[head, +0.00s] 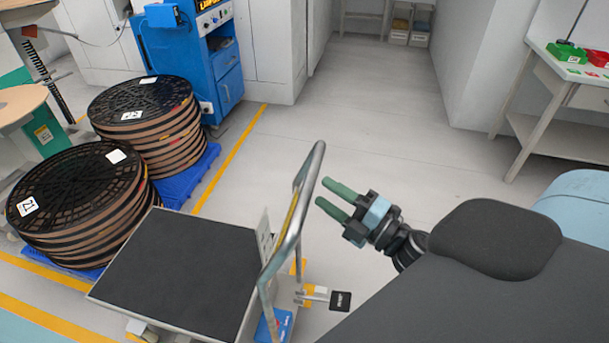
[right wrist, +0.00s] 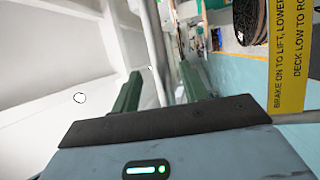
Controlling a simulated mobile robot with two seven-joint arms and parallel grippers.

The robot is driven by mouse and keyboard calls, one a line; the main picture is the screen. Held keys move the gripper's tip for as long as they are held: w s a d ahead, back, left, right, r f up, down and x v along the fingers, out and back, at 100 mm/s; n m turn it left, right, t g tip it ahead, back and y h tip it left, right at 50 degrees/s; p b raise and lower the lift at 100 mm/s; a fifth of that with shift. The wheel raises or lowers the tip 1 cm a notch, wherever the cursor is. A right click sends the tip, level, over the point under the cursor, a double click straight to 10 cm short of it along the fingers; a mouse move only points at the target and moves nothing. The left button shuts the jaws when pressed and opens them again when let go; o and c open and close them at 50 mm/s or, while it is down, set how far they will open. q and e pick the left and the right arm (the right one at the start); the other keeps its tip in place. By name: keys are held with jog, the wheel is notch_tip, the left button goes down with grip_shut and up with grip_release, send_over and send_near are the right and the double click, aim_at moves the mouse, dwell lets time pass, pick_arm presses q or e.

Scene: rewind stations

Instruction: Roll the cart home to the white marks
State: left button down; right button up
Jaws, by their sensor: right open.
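The cart (head: 178,270) has a flat black deck and stands in the lower middle of the head view. Its grey tubular push handle (head: 311,168) rises at the deck's right end. My right gripper (head: 327,198) is open, with its two green fingers pointing at the handle from the right, close to it. In the right wrist view, a grey bar (right wrist: 154,45) shows between the spread fingers (right wrist: 160,88); I cannot tell whether they touch it. A yellow brake label (right wrist: 288,60) also shows there. I see no white marks on the floor. My left gripper is out of view.
Stacks of black reels (head: 75,195) stand on blue pallets (head: 190,178) just left of the cart. A blue machine (head: 190,50) stands behind them. Yellow floor lines (head: 230,160) run nearby. A workbench (head: 560,88) stands at the right. The aisle floor (head: 370,100) behind is clear.

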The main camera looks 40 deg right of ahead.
aim_at(308, 177)
jog(key=p+x, duration=0.1)
jog(key=x, duration=0.5)
jog(key=shift+r, duration=0.2)
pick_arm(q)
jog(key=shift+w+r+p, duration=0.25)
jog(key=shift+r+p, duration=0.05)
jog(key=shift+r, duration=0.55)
pick_arm(e)
jog(key=shift+w+a, duration=0.2)
jog(key=shift+w, duration=0.45)
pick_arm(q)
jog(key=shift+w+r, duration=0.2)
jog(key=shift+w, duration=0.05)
pick_arm(e)
grip_shut()
